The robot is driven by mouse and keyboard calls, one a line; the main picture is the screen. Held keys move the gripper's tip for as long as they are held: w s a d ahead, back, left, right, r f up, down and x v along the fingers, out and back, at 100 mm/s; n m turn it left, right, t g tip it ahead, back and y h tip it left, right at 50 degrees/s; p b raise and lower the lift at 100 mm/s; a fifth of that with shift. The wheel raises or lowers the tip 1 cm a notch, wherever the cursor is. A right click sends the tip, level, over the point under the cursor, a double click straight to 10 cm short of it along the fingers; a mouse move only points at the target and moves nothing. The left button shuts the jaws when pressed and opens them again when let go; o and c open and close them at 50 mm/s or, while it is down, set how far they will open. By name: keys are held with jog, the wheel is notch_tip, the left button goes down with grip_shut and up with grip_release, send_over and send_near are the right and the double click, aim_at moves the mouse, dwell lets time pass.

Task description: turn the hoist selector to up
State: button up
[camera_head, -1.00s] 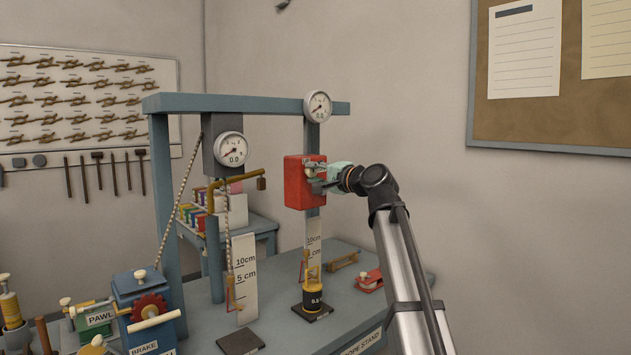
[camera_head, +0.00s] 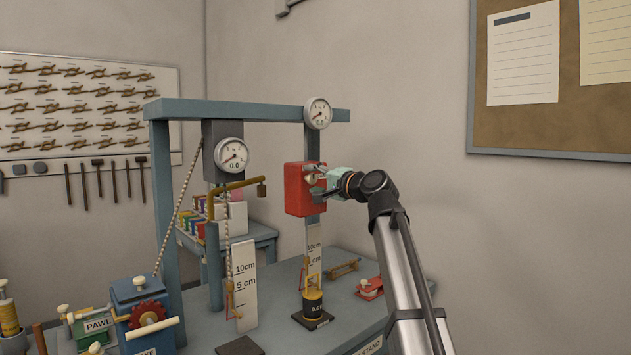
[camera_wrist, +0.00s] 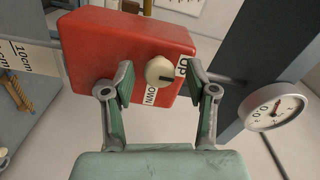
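The hoist selector is a cream round knob (camera_wrist: 159,70) on the face of a red box (camera_wrist: 120,45). In the wrist view a short dark mark on the knob points right. An UP label (camera_wrist: 182,68) is right of it and a partly hidden DOWN label (camera_wrist: 151,92) below it. The red box also shows in the head view (camera_head: 297,190), fixed to the stand's right post. My gripper (camera_wrist: 160,84) is open, with one finger on each side of the knob and visible gaps to it. It also shows in the head view (camera_head: 322,179) at the box front.
A dial gauge (camera_head: 318,113) sits above the box, and a second gauge (camera_head: 233,154) hangs to the left. A yellow-black weight (camera_head: 312,300) stands on the table below the box, beside a white scale (camera_head: 314,248).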

jog(key=shift+s, duration=0.1)
jog(key=v, duration=1.2)
